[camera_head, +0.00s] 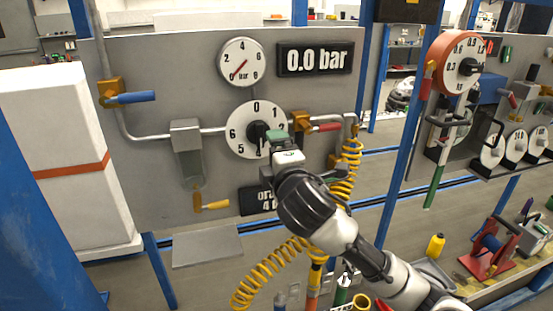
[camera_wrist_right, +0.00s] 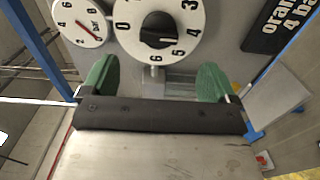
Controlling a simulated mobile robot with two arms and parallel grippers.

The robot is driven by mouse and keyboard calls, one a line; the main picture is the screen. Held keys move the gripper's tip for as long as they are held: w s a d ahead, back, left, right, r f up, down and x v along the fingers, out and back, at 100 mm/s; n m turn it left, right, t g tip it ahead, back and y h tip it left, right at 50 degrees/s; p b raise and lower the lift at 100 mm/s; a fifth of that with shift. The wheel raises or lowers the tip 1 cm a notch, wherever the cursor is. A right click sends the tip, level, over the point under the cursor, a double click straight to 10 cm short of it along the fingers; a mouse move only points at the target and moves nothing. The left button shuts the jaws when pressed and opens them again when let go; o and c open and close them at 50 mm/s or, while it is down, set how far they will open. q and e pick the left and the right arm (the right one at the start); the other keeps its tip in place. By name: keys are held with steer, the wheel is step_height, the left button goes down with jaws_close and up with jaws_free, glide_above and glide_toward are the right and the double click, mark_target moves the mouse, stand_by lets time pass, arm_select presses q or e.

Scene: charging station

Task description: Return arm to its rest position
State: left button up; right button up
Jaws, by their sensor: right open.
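My right arm reaches in from the lower right in the head view. Its gripper (camera_head: 303,156) is in front of the grey panel (camera_head: 150,75), beside the numbered dial (camera_head: 239,118) and overlapping its lower right edge. In the right wrist view the two green fingertips (camera_wrist_right: 158,78) are spread wide with nothing between them. The dial's black knob (camera_wrist_right: 158,30) shows beyond them, apart from the fingers. My left gripper is not in view.
A pressure gauge (camera_head: 241,62) and a "0.0 bar" display (camera_head: 315,59) are above the dial. A coiled yellow hose (camera_head: 270,266) hangs close to my arm. Blue-handled (camera_head: 130,97) and red-handled (camera_head: 325,128) valves stick out. Tools and a yellow bottle (camera_head: 435,246) are at lower right.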

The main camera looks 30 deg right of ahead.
stand_by(0.3)
steer(key=s+a+f+m+g+y, duration=0.1)
steer(key=s+f+m+g, duration=0.15)
steer(key=f, duration=0.35)
steer(key=s+a+f+m+g+y, duration=0.1)
steer(key=s+a+f+g, duration=0.15)
steer(key=f, duration=0.45)
steer(key=s+a+f+m+g, duration=0.1)
steer(key=s+f+m, duration=0.1)
steer(key=s+f, duration=0.3)
steer(key=s+a+f+m+g+y, duration=0.15)
steer(key=s+f+m+g, duration=0.25)
steer(key=s+f, duration=0.45)
steer(key=s+a+f+m+g+y, duration=0.1)
steer(key=s+a+f+m+g, duration=0.3)
steer(key=s, duration=0.7)
step_height(320, 180, down, 30)
steer(key=d+f+g+b, duration=0.1)
steer(key=b, duration=0.1)
steer(key=s+d+f+g+b, duration=0.1)
steer(key=s+d+f+b, duration=0.1)
steer(key=s+f, duration=1.4)
steer(key=shift+s+d+f+n, duration=0.25)
steer(key=shift+d+f+n, duration=0.15)
steer(key=shift+d, duration=0.2)
